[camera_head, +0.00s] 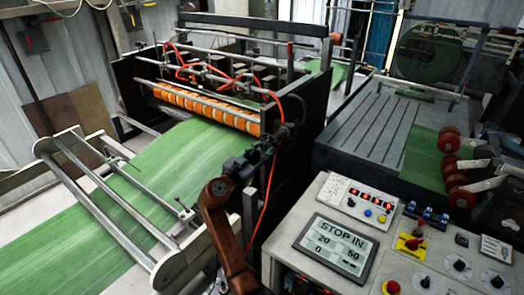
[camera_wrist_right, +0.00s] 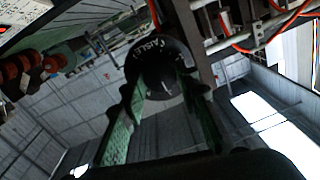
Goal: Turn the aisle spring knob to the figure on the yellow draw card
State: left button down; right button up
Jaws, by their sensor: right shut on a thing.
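My right gripper (camera_head: 277,136) reaches up to the near end of the black machine frame, by a red hose. In the right wrist view, its green-padded fingers (camera_wrist_right: 162,92) are shut on a round black knob (camera_wrist_right: 158,64) with white marks around its face. In the head view the knob is hidden or too dark to make out at the gripper. I cannot identify a yellow draw card with a figure in either view. My left gripper is not in view.
Green web (camera_head: 175,155) runs through orange rollers (camera_head: 205,107). Red hoses (camera_head: 272,190) hang close to my right arm. Red rollers (camera_head: 458,170) stand at right.

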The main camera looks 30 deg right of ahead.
jog(key=n+p, duration=0.1)
jog(key=n, duration=0.3)
jog(key=shift+r, duration=0.1)
jog(key=n+p, duration=0.2)
jog(key=n, duration=0.1)
jog(key=shift+n, duration=0.3)
jog(key=shift+w+n+p, duration=0.1)
jog(key=shift+n+p, duration=0.4)
jog(key=shift+n, duration=0.4)
jog(key=o, duration=1.1)
jog(key=shift+a, duration=0.2)
jog(key=v, duration=1.1)
jog(key=shift+a+r, duration=0.2)
jog(key=shift+a, duration=0.15)
